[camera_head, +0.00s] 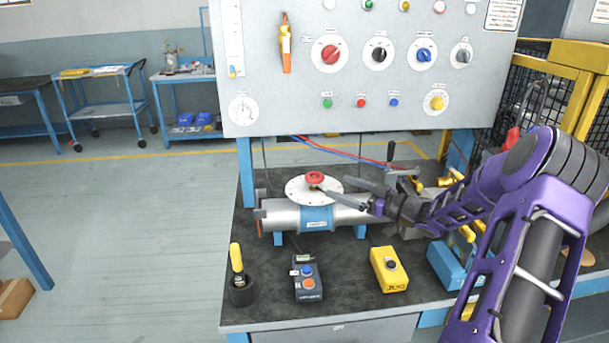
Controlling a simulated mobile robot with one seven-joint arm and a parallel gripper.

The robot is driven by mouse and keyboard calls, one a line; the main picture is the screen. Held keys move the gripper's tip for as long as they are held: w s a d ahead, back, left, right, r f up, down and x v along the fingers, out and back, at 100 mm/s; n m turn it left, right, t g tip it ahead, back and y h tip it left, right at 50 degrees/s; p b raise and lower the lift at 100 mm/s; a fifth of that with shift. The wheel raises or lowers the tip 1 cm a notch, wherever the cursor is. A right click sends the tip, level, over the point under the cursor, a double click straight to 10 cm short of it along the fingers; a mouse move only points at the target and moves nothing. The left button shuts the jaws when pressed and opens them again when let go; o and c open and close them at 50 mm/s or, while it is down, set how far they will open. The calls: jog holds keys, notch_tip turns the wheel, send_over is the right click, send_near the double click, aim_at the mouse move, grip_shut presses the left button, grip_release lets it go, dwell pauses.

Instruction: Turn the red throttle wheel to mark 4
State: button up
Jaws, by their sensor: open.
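The red throttle wheel (314,176) sits on top of a round white dial plate (299,191). The plate is mounted on a silver pipe (283,215) with a blue band (317,219). The marks on the plate are too small to read, so the wheel's setting cannot be told. My gripper (332,185) comes in from the right with its two grey fingers spread. The nearer fingertip is over the plate, close to the wheel's lower right. The farther fingertip is right of the wheel. Whether either touches the wheel cannot be told. Nothing is between the fingers.
A control panel (285,110) with knobs stands behind the pipe. On the bench front are a grey button box (307,279), a yellow button box (389,269) and a black cup (241,291) with a yellow-handled tool. A lever clamp (395,172) stands behind my wrist.

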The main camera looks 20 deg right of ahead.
aim_at(306, 174)
jog(key=x, duration=1.2)
jog(key=shift+w+a+b, duration=0.1)
jog(key=shift+w+b, duration=0.2)
jog(key=c, duration=1.4)
